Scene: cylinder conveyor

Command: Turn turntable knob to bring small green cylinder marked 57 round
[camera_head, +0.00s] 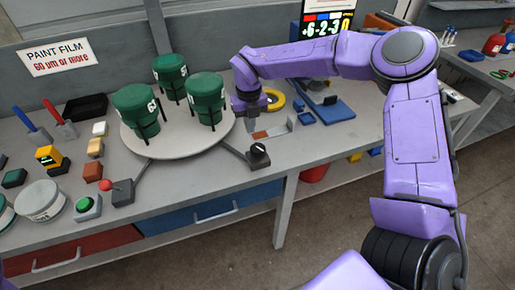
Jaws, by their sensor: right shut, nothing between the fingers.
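A round pale turntable (178,148) stands on the bench and carries three dark green cylinders in black stands: one at the left (136,103), one at the back (169,69) and one at the right (205,90). White markings on them are too small to read surely. The knob (258,152) sits on a small dark box at the turntable's front right, joined to it by a grey bar. My right gripper (249,118) points down beside the turntable's right edge, behind the knob and apart from it. It is shut and empty. My left gripper is out of view.
A red-topped joystick box (120,191) and a green button (87,207) stand at front left, near small coloured blocks. A yellow tape ring (273,100) and a blue tool (327,108) lie right of my gripper. The bench front beside the knob is clear.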

